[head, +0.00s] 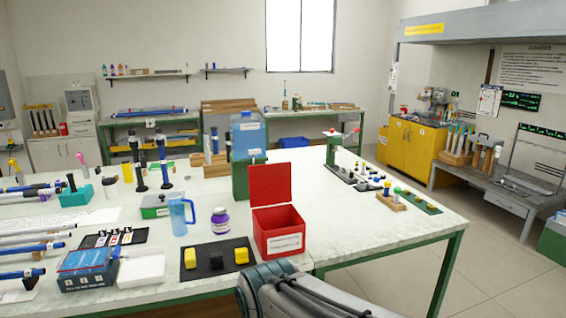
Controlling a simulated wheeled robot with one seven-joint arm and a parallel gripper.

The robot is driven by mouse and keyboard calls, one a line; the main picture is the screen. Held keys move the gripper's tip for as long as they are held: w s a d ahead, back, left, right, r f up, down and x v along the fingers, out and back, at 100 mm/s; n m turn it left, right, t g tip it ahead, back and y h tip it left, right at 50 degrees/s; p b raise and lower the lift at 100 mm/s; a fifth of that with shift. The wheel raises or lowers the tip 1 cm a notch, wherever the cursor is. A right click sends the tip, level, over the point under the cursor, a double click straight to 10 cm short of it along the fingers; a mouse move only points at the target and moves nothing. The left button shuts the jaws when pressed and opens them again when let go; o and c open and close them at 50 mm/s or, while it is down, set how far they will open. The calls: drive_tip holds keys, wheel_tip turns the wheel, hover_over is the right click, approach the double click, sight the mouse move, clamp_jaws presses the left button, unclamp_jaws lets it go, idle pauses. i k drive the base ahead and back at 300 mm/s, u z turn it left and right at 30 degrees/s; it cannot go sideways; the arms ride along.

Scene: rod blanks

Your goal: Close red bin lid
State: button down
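The red bin (279,232) stands on the white-topped table, right of the black mat. It has a white label on its front. Its red lid (270,184) is open and stands nearly upright at the bin's back edge. The inside of the bin looks dark, and I cannot tell whether anything lies in it. A grey link of my arm shows at the bottom, in front of the table edge and below the bin. My gripper is not visible in the head view.
A black mat (216,268) with yellow blocks lies left of the bin. A blue-topped container (247,134) stands behind the lid.

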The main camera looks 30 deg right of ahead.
sight(270, 184)
drive_tip(key=z, duration=0.1)
drive_tip(key=i, duration=1.35)
drive_tip(key=z, duration=0.8)
